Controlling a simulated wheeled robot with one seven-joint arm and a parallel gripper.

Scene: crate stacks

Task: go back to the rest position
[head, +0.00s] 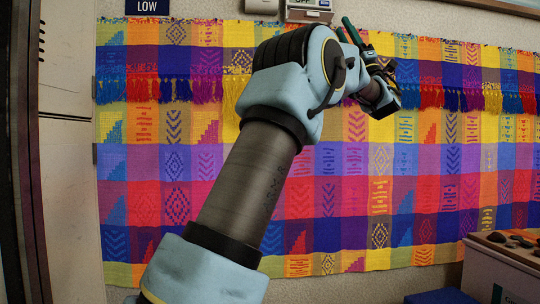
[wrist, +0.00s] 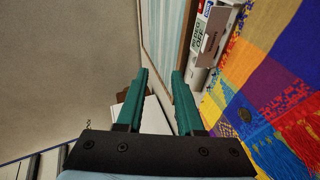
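My gripper (head: 346,28) is at the end of my raised arm, in the upper middle of the head view, in front of a wall covered in colourful cloth. In the wrist view my gripper (wrist: 159,72) shows two green fingers standing apart with nothing between them. It is open and empty. No object is in contact with the fingers in either view.
A patterned woven cloth (head: 420,190) covers the wall. A pale door (head: 68,180) is at left.

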